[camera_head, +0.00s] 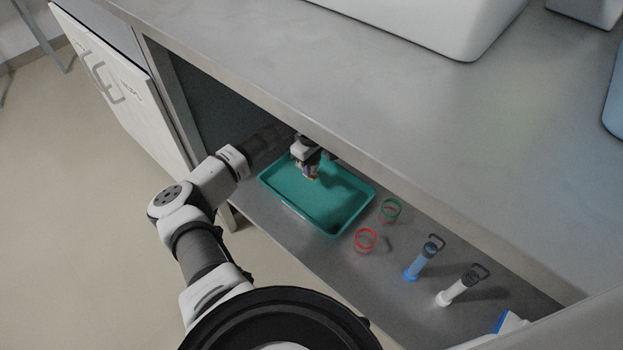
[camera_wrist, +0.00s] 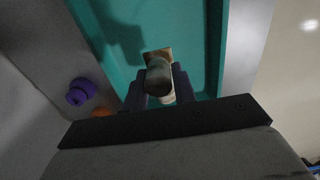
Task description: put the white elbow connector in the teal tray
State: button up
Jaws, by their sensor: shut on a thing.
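The teal tray (camera_head: 272,196) sits on the lower shelf under the counter, and its teal floor and walls also fill the middle of the wrist view (camera_wrist: 198,30). My gripper (camera_head: 312,176) is over the tray's far left part. In the wrist view my gripper (camera_wrist: 160,92) is shut on a short, pale, rounded piece, the white elbow connector (camera_wrist: 159,76), which looks grey and tan in shadow. The fingers hide its sides. The connector appears to be above the tray floor; whether it touches cannot be told.
A red ring-shaped item (camera_head: 365,240) and a green one (camera_head: 390,210) stand right of the tray. A blue plunger-like item (camera_head: 421,262) and a white one (camera_head: 456,288) stand farther right. A purple knob (camera_wrist: 80,93) lies outside the tray. The counter (camera_head: 400,120) overhangs the shelf.

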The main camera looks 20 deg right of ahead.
jog(key=shift+f+b, duration=0.45)
jog(key=shift+f, duration=2.65)
jog(key=shift+f, duration=0.1)
jog(key=shift+f, duration=0.15)
jog(key=o, duration=0.9)
jog(key=shift+o, duration=0.2)
notch_tip(320, 180, up, 12)
jog(key=shift+r+p, duration=0.25)
jog(key=shift+p, duration=0.8)
